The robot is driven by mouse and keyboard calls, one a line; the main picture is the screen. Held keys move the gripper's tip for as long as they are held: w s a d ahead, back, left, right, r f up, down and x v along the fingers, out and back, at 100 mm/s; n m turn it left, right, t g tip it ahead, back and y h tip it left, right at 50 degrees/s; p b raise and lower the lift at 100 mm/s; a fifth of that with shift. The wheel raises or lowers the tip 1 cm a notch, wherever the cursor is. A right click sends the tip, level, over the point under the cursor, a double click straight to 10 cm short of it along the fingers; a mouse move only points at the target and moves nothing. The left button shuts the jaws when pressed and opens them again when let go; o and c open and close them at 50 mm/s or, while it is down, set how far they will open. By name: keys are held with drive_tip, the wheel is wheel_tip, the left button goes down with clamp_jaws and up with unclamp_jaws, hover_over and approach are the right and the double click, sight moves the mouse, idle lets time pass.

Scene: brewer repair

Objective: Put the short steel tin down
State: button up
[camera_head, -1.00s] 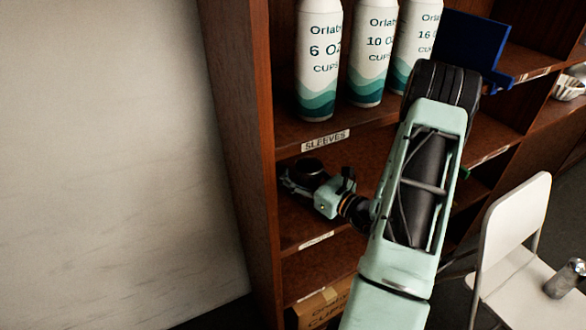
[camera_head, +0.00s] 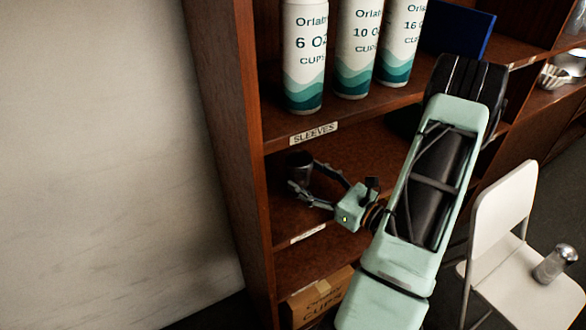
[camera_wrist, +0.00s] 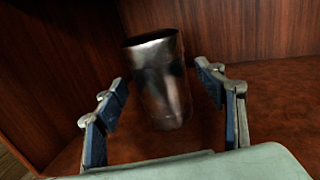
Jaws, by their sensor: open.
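The short steel tin (camera_wrist: 160,82) stands on a wooden shelf, upright, in the wrist view. Its open rim is at the top and its side is shiny and dark. In the head view the tin (camera_head: 299,167) is a small dark cylinder on the shelf below the "SLEEVES" label, near the left side panel. My gripper (camera_wrist: 164,88) is open, with one blue-padded finger on each side of the tin and a gap at both sides. In the head view my gripper (camera_head: 303,176) reaches into the shelf from the right.
A blue board (camera_head: 458,30) is at upper right. A white chair (camera_head: 500,220) holds a shaker-like steel container (camera_head: 554,264). A cardboard box (camera_head: 318,298) sits on the lowest shelf. Shelf walls (camera_wrist: 60,70) close in behind the tin.

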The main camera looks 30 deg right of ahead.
drive_tip(key=shift+v, duration=1.45)
drive_tip(key=shift+r, duration=0.1)
